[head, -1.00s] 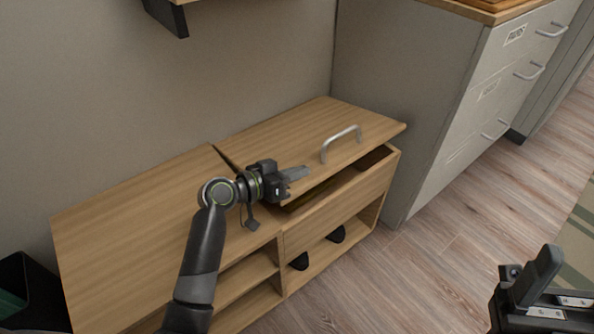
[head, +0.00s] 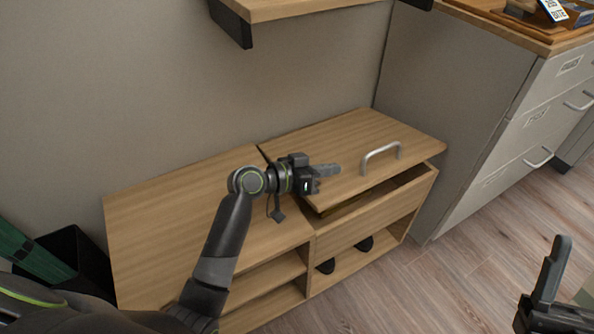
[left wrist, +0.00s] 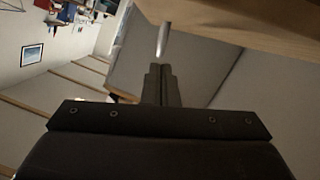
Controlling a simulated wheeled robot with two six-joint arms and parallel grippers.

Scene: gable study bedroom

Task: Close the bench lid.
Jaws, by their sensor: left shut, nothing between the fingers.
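The bench lid (head: 350,138) is the hinged wooden panel on the right part of the bench. It is tilted slightly up at the front, with a gap over the front board (head: 375,212). A silver handle (head: 381,158) stands on the lid near its front edge. My left gripper (head: 338,169) is shut and empty, over the lid's left front part, left of the handle. I cannot tell whether it touches the lid. In the left wrist view its closed fingers (left wrist: 160,86) show beside a wooden surface. My right gripper (head: 552,275) is partly in view at lower right, away from the bench.
The bench's left top (head: 170,200) is flat and clear, with open cubbies below holding dark items (head: 364,243). A grey drawer cabinet (head: 520,150) stands close to the bench's right side. A wall shelf (head: 300,8) hangs above. A dark bin (head: 75,255) is at left. The wood floor in front is open.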

